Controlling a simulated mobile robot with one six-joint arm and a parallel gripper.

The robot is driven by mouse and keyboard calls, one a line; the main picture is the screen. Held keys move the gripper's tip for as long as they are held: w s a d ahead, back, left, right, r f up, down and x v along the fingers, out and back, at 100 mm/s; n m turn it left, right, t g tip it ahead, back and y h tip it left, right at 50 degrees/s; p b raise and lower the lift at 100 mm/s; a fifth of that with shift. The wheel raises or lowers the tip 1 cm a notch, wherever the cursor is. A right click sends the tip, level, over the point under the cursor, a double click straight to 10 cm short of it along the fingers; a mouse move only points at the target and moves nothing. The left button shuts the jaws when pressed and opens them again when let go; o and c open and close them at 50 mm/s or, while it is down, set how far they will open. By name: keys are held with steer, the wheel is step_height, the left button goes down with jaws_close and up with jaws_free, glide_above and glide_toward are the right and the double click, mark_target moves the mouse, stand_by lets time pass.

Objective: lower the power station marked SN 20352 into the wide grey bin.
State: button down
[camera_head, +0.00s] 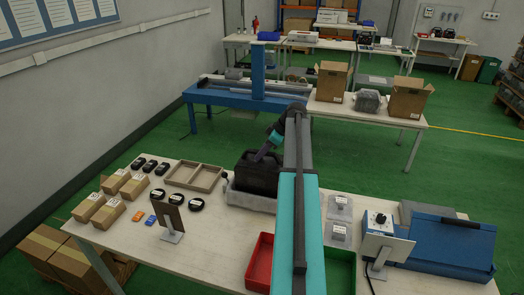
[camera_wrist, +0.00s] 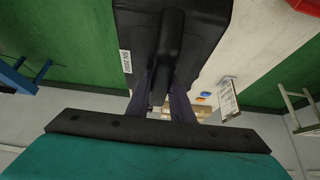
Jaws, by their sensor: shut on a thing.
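The black power station (camera_head: 256,174) is upright in the head view, over the wide grey bin (camera_head: 250,202) near the middle of the front table. The bin's front wall shows below it; I cannot tell whether its base touches the bin's floor. My gripper (camera_head: 265,153) comes down on its top from the right. In the wrist view the power station (camera_wrist: 195,35) fills the top middle, with a white label reading SN 20352 on its left side. My gripper (camera_wrist: 163,88) is shut on its handle there. The bin is hidden in the wrist view.
A tan divided tray (camera_head: 196,176) stands left of the bin. A red tray (camera_head: 260,262) and a green tray (camera_head: 340,270) are in front. Small grey boxes (camera_head: 340,207) and a blue machine (camera_head: 452,245) stand right. A tilted panel stand (camera_head: 172,219) is front left.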

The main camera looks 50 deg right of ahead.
steer(key=shift+f+b, duration=1.65)
steer(key=shift+f, duration=1.2)
steer(key=c, duration=1.5)
jaws_free()
steer(key=shift+s+f, duration=0.1)
steer(key=shift+f, duration=0.2)
steer(key=shift+r+p, duration=1.9)
steer(key=shift+r, duration=4.3)
step_height(320, 180, up, 10)
steer(key=p, duration=0.3)
glide_above(264, 160)
steer(key=w, duration=0.1)
steer(key=shift+a, duration=0.3)
